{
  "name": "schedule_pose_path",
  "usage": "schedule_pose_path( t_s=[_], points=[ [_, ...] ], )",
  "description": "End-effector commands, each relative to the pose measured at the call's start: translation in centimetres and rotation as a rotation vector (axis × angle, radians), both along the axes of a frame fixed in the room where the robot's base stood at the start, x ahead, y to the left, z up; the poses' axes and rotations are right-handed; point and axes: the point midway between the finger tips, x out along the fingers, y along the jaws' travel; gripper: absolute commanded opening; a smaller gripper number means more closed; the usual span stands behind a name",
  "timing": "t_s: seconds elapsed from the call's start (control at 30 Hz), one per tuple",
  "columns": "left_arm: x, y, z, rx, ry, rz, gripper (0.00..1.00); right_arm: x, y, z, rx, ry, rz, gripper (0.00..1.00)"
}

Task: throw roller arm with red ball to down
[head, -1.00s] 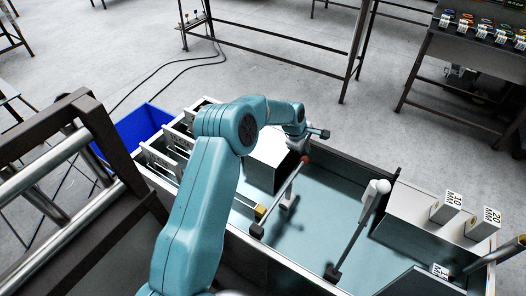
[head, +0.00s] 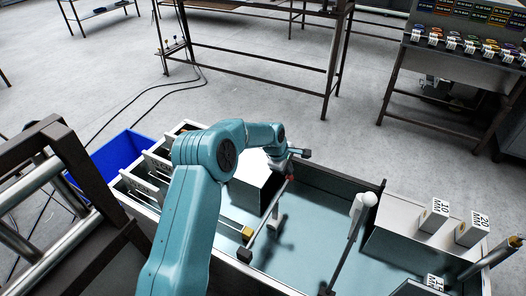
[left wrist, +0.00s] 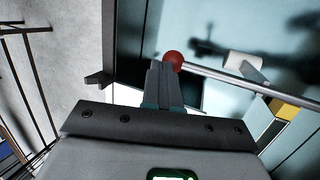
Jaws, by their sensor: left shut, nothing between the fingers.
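The roller arm is a grey rod (head: 263,232) slanting over the light-blue bed of the machine, with a dark block at its near end. The red ball (head: 290,178) sits at its far, upper end. A white pivot post (head: 276,213) stands by the rod. My left gripper (head: 291,165) is right at the red ball. In the left wrist view its fingers (left wrist: 162,72) are shut and empty, with the red ball (left wrist: 173,58) just beyond the tips. I cannot tell whether they touch. The rod (left wrist: 225,77) runs right from the ball. My right gripper is not in view.
A second lever with a white end (head: 363,201) stands to the right. A white box (head: 257,185) lies behind my left arm. A yellow block (head: 247,233) is near the rod's lower end. Marked white blocks (head: 433,215) stand at right; a blue bin (head: 118,165) is at left.

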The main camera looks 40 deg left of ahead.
Motion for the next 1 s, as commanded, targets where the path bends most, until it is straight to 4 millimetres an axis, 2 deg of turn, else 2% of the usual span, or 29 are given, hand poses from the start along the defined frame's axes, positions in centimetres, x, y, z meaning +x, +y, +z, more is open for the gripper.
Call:
schedule_pose_path(
  t_s=[0.3,0.5,0.7,1.0],
  points=[
    [-3.1,0.7,8.3,0.006,-0.018,0.004,0.00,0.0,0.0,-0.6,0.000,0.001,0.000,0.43],
    [-4.7,1.0,12.1,0.006,-0.021,0.004,0.00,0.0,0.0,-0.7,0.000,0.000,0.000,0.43],
    [-5.4,1.1,13.7,0.007,-0.020,0.003,0.00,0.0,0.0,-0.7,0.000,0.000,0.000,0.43],
    [-5.5,1.1,13.9,0.006,-0.021,0.004,0.00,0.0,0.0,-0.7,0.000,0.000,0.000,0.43]
  ],
)
